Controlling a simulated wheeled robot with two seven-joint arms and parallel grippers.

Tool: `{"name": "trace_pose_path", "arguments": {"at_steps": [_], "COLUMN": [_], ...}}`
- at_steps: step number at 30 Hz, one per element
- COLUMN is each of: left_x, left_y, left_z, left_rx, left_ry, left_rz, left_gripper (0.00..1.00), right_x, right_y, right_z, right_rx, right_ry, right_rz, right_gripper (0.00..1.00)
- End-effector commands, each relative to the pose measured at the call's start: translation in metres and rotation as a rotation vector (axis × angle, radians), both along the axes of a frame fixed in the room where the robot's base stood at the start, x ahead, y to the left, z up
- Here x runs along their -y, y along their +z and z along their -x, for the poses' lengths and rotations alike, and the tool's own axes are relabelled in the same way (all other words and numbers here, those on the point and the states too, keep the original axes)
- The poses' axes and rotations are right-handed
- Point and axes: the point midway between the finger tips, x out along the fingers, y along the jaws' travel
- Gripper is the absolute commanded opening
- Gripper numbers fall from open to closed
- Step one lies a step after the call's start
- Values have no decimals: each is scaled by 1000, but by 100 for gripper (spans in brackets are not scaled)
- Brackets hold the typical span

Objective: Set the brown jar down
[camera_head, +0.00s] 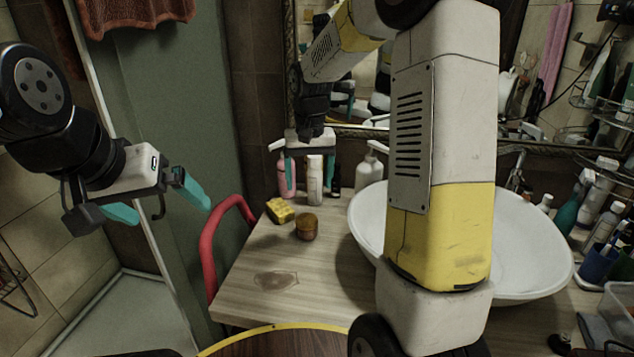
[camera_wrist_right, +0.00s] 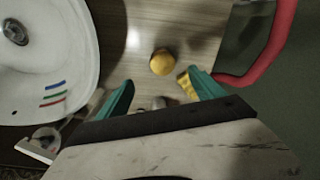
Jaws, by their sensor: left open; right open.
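The brown jar (camera_head: 307,227) stands upright on the wooden countertop (camera_head: 245,255), just in front of a yellow sponge (camera_head: 280,210). In the right wrist view the jar (camera_wrist_right: 162,61) is a round orange-brown top, beyond the fingertips and clear of both. My right gripper (camera_head: 310,172) is open and empty, pointing down above and behind the jar. Its teal fingers (camera_wrist_right: 160,92) are spread wide in the wrist view, one overlapping the sponge (camera_wrist_right: 186,84). My left gripper (camera_head: 155,202) is open and empty in the air at the left, away from the countertop.
A white basin (camera_head: 535,262) stands right of the jar, partly hidden by my right arm. Several bottles (camera_head: 315,182) stand behind the jar near the mirror. A red curved rail (camera_head: 208,245) borders the countertop's left side. The countertop's front left is clear apart from a dark stain.

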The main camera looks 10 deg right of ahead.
Motion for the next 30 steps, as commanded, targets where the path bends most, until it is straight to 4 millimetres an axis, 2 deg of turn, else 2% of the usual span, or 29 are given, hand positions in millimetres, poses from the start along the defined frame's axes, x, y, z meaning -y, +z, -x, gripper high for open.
{"name": "trace_pose_path", "arguments": {"at_steps": [1,6,12,18,21,25,30], "left_x": [0,0,0,0,0,0,0], "left_y": [0,0,0,0,0,0,0], "left_z": [0,0,0,0,0,0,0], "left_rx": [0,0,0,0,0,0,0], "left_ry": [0,0,0,0,0,0,0], "left_rz": [0,0,0,0,0,0,0], "left_gripper": [100,100,100,100,100,100,100], "right_x": [3,11,18,21,21,20,20], "right_y": [19,67,103,117,118,116,115], "right_z": [13,62,124,184,206,222,229], "right_rx": [35,142,269,394,444,485,500], "right_ry": [4,32,61,90,102,113,118], "right_rz": [-9,-39,-77,-115,-129,-141,-145], "right_gripper": [77,77,77,77,77,77,77]}}
